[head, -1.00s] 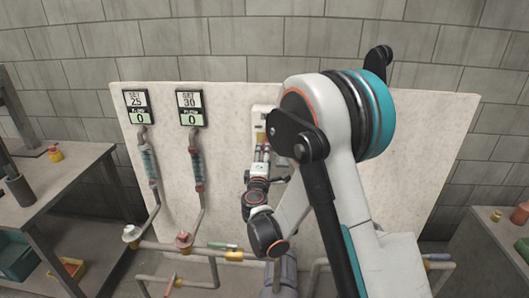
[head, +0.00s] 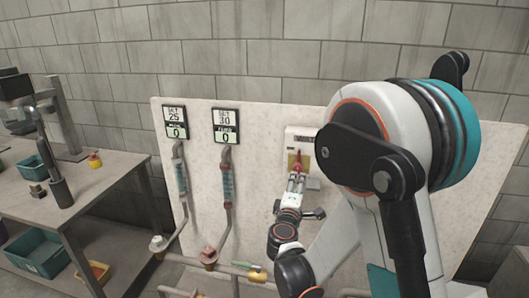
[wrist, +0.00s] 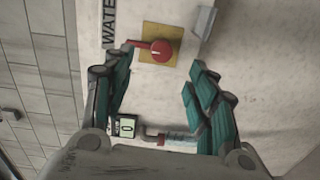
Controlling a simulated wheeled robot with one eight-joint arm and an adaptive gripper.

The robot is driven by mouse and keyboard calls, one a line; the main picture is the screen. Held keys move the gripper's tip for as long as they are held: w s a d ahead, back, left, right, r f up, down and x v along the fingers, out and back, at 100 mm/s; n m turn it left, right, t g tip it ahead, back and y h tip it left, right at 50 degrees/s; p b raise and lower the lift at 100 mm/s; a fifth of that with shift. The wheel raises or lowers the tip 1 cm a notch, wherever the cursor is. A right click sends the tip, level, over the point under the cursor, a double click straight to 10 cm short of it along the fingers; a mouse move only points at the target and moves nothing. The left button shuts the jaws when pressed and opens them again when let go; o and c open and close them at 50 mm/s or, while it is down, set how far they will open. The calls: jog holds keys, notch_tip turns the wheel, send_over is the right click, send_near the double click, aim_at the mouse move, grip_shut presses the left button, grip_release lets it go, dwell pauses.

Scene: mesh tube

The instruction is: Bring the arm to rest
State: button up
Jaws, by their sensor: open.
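My gripper (wrist: 162,62) is open, with its two green-padded fingers spread and nothing held between them. In the head view my gripper (head: 296,182) is at the pale panel, just below the yellow plate. In the wrist view a red lever (wrist: 158,49) on a yellow plate (wrist: 171,33) lies ahead, between the fingertips. Its handle points toward the left finger; I cannot tell whether they touch. In the head view the red lever (head: 298,160) is partly hidden by my gripper. A label reading "WATE" (wrist: 109,22) is beside the plate.
The pale panel (head: 262,125) carries two displays, SET 25 (head: 175,121) and SET 30 (head: 227,125), both reading 0, above flow tubes and pipes. A workbench (head: 100,195) with bins stands at left. A grey bracket (wrist: 205,22) sticks out near the right finger.

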jog(key=s+d+r+m+g, duration=0.3)
jog(key=s+d+m, duration=0.1)
jog(key=s, duration=0.3)
jog(key=s+d+r+m+g, duration=0.3)
jog(key=s+d+m, duration=0.1)
jog(key=s, duration=0.3)
jog(key=s+a+f+m+g+y, duration=0.1)
jog(key=s+a+m+y, duration=0.1)
jog(key=s, duration=0.8)
jog(key=s+a+f+m+g+y, duration=0.1)
jog(key=s+a+m+g+y, duration=0.1)
jog(key=s, duration=0.9)
jog(key=shift+a+m+g+y, duration=0.3)
jog(key=shift+a+m+y, duration=0.2)
jog(key=shift+m+y, duration=0.4)
